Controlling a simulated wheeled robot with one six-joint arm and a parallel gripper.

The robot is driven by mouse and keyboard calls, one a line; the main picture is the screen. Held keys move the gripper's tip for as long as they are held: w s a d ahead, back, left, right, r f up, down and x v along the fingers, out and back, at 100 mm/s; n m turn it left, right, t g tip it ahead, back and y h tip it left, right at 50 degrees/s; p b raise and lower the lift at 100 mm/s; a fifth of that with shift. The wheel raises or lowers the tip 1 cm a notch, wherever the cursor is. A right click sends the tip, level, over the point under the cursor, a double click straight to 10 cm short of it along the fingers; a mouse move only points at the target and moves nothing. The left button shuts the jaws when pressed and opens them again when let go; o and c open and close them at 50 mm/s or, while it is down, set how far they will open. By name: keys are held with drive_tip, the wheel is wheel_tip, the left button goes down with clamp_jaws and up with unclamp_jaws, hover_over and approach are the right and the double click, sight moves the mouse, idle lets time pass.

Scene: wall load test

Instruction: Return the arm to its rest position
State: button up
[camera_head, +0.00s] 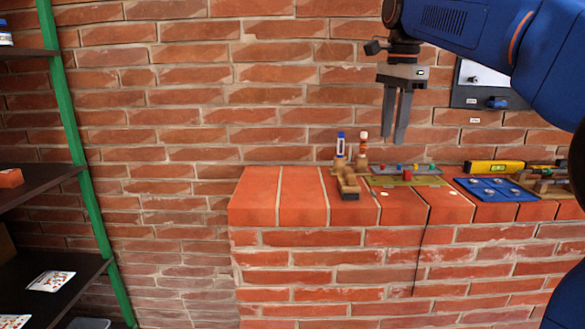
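My gripper (395,140) hangs from my blue arm (465,28) at the upper right, with its two grey fingers pointing down. It is in the air in front of the brick wall, above the brick ledge (262,195) in the picture. A narrow gap shows between the fingers, but from this angle I cannot tell whether they are open or shut. Nothing is visible between them. The rest of my arm runs off the right edge and hides part of the wall and the ledge's right end.
On the ledge are a brown wooden holder (347,184) with upright tools, a tray of small coloured pieces (405,169), a blue plate (495,190) and a yellow level (494,167). A dark panel (480,88) hangs behind. A green-posted shelf (75,130) stands left. The ledge's left end is bare.

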drive_tip(key=s+d+f+n+t, duration=0.2)
drive_tip(key=s+f+n, duration=0.5)
drive_tip(key=s+f, duration=0.7)
drive_tip(key=s+d+f+n+t, duration=0.2)
drive_tip(key=s+f+n, duration=0.6)
drive_tip(key=s+f, duration=0.7)
wheel_tip(320, 180, down, 4)
drive_tip(key=shift+d+f, duration=0.1)
drive_tip(key=shift+d, duration=0.65)
